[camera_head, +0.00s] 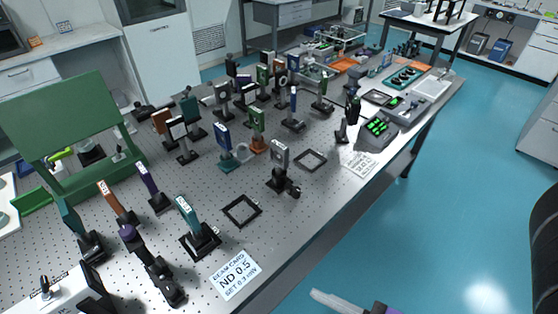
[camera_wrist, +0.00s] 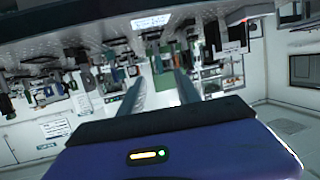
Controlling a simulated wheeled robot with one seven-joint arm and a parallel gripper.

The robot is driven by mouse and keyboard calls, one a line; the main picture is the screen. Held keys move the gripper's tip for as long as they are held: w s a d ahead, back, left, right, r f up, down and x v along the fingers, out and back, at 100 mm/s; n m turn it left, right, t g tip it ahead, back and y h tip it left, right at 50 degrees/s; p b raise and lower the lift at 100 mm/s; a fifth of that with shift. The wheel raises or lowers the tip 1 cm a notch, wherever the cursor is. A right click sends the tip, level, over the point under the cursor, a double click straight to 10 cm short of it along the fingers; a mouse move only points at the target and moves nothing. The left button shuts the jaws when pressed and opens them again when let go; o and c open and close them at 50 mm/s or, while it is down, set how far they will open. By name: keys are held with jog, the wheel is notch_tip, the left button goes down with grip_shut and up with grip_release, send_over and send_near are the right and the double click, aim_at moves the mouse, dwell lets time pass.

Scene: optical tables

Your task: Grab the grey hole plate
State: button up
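A grey upright plate (camera_head: 280,153) with a small mark or hole stands on a black mount near the middle of the optical table, and looks like the grey hole plate. Another grey plate (camera_head: 222,92) with a round opening stands farther back, so I cannot be fully sure which is meant. My gripper (camera_head: 340,302) shows only partly at the bottom edge, low beside the table's front edge and well apart from both plates. In the wrist view my gripper (camera_wrist: 159,77) has its two fingers spread with nothing between them. I cannot pick out the plate there.
The perforated table (camera_head: 320,205) is crowded with upright optics. Empty black square frames (camera_head: 241,210) and a label card (camera_head: 235,274) lie near the front. A green stand (camera_head: 65,120) is at left. Blue floor (camera_head: 450,210) is clear at right.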

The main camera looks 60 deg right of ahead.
jog(key=w+d+f+m+h, duration=0.1)
jog(key=w+d+f, duration=0.1)
jog(key=w+d, duration=0.3)
jog(key=w+d+f+m+g+h+b, duration=0.1)
jog(key=w+d+f, duration=0.2)
jog(key=w+d, duration=0.1)
jog(key=w+d+f+m+g+h, duration=0.1)
jog(key=w+d+f, duration=0.1)
jog(key=w+d, duration=0.3)
jog(key=shift+w+d+f+b, duration=0.3)
jog(key=shift+w+d, duration=0.05)
jog(key=shift+w, duration=0.15)
jog(key=w+d+r, duration=0.2)
jog(key=w+d, duration=0.3)
jog(key=d, duration=0.3)
jog(key=b, duration=0.1)
send_near(279, 154)
jog(key=shift+n+y, duration=0.3)
jog(key=w+d+f, duration=0.2)
jog(key=shift+w+f, duration=0.1)
jog(key=shift+w, duration=0.3)
jog(key=shift+p+x, duration=0.65)
jog(key=shift+x, duration=3.2)
grip_shut()
